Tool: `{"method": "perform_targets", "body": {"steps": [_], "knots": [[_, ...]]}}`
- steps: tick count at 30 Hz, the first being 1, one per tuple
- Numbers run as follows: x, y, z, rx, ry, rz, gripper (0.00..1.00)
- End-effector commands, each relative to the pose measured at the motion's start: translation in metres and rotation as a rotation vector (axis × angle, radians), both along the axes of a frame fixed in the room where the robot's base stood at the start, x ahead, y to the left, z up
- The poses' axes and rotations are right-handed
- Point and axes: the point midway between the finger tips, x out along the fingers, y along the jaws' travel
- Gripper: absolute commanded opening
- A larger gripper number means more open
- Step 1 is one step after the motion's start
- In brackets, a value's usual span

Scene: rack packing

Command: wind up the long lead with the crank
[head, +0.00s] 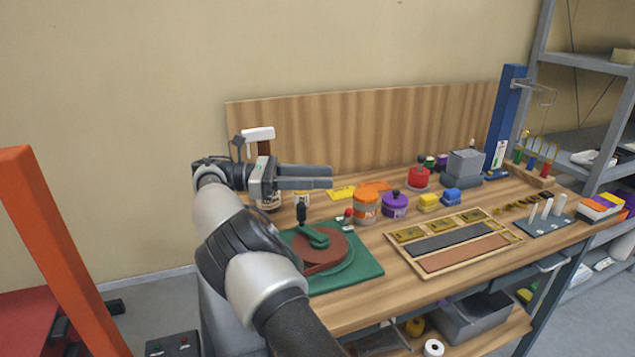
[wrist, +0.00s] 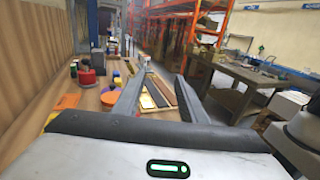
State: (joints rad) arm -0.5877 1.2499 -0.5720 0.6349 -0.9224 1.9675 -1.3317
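A reel with a brown wound disc (head: 328,254) sits on a green base (head: 366,266) at the near left of the bench. A green crank arm (head: 311,236) lies across its top, with a black upright knob (head: 301,212) at its end. My gripper (head: 332,177) is above and behind the reel, pointing right, its fingers apart and nothing between them. In the wrist view my gripper's two fingers (wrist: 154,92) are spread wide and empty. The reel and crank do not show in the wrist view. No loose end of the lead can be made out.
A wooden tray with dark and brown strips (head: 453,245) lies right of the reel. An orange round container (head: 365,203), a purple one (head: 395,205) and yellow and blue blocks stand behind. A wooden back panel (head: 400,130) closes the bench's rear.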

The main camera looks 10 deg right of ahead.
Motion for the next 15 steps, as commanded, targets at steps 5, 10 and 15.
{"method": "perform_targets", "body": {"steps": [5,10,15], "knots": [[0.000,0.001,0.000,-0.002,-0.005,0.003,0.26],[-0.001,0.025,-0.003,-0.048,-0.134,0.090,0.00],[-0.010,0.076,-0.014,-0.089,-0.468,0.311,0.00]]}}
